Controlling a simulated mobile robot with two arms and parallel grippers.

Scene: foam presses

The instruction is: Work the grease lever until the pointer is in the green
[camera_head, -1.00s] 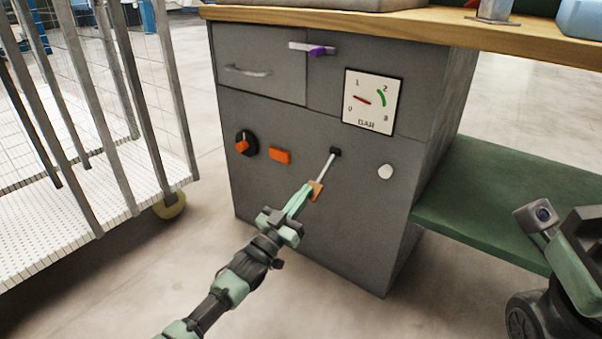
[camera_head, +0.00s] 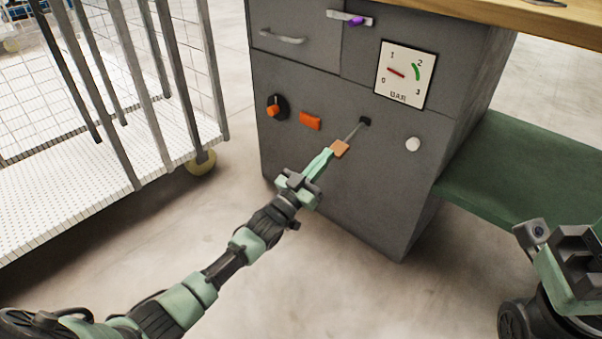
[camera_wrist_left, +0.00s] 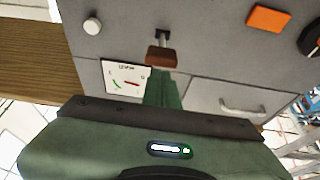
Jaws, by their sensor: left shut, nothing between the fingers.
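The grease lever is a thin metal rod with an orange-brown grip (camera_head: 340,149), sticking out of a dark slot (camera_head: 365,121) in the grey cabinet. The pressure gauge (camera_head: 405,75) is a white square dial marked 0 to 3 BAR. Its red pointer lies between 0 and 1, outside the green arc near 2. My left gripper (camera_head: 329,156) is shut and empty, its tips right at the grip. In the left wrist view the fingers (camera_wrist_left: 163,90) end at the grip (camera_wrist_left: 161,57); whether they touch cannot be told. My right gripper (camera_head: 575,250) is partly cut off at lower right.
The cabinet front (camera_head: 330,200) also carries a black-and-orange knob (camera_head: 276,107), an orange button (camera_head: 310,121), a white button (camera_head: 413,144) and a drawer handle (camera_head: 281,36). A wheeled cage cart (camera_head: 165,160) stands left. A green shelf (camera_head: 520,170) juts out right.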

